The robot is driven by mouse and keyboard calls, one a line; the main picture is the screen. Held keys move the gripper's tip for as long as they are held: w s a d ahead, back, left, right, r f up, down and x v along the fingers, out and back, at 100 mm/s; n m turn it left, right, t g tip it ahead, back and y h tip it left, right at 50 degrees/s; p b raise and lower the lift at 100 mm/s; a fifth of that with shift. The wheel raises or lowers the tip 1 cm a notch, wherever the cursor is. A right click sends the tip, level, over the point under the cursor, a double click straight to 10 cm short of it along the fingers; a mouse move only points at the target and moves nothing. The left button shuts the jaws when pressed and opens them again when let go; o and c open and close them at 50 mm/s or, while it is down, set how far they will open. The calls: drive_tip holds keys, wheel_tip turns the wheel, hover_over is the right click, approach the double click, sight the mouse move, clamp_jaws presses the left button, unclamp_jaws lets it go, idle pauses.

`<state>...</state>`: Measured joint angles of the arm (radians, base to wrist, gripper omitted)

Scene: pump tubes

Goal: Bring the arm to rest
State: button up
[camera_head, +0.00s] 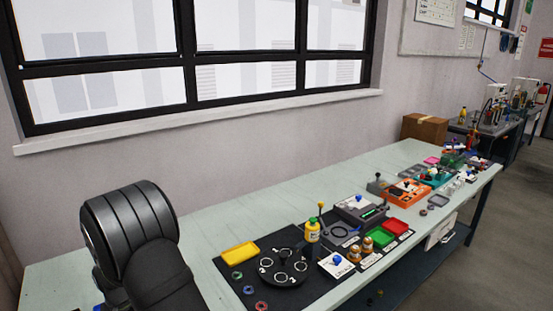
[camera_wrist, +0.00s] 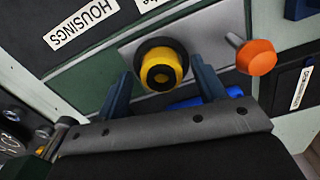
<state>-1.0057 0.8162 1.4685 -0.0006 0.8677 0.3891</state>
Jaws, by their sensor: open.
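My gripper (camera_wrist: 161,68) is open in the wrist view, with one dark blue finger on each side of the picture's middle. A round yellow and black part (camera_wrist: 160,70) shows between the fingers, with visible gaps to both. It sits over a grey metal plate (camera_wrist: 211,28); I cannot tell its height relative to the fingertips. A blue object (camera_wrist: 190,102) lies partly hidden behind the gripper's edge. In the head view only a dark link of my arm shows at the lower left; the gripper is out of that picture.
An orange knob (camera_wrist: 256,57) on a stem is right of the fingers. A HOUSINGS label (camera_wrist: 80,26) is at upper left. The long pale bench (camera_head: 190,226) carries a black round fixture (camera_head: 284,267), a yellow tray (camera_head: 240,252) and red and green trays. Its back strip by the wall is clear.

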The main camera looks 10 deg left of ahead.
wheel_tip(320, 180, up, 10)
drive_tip(key=s+d+f+n, duration=0.2)
drive_tip(key=s, duration=1.4)
drive_tip(key=s+d+f+n, duration=0.1)
drive_tip(key=s+f+n, duration=0.2)
drive_tip(key=s, duration=1.2)
drive_tip(key=shift+w+a+r, duration=0.15)
drive_tip(key=shift+w+a, duration=2.55)
drive_tip(key=shift+w+a+r, duration=0.1)
drive_tip(key=shift+w+a, duration=2.6)
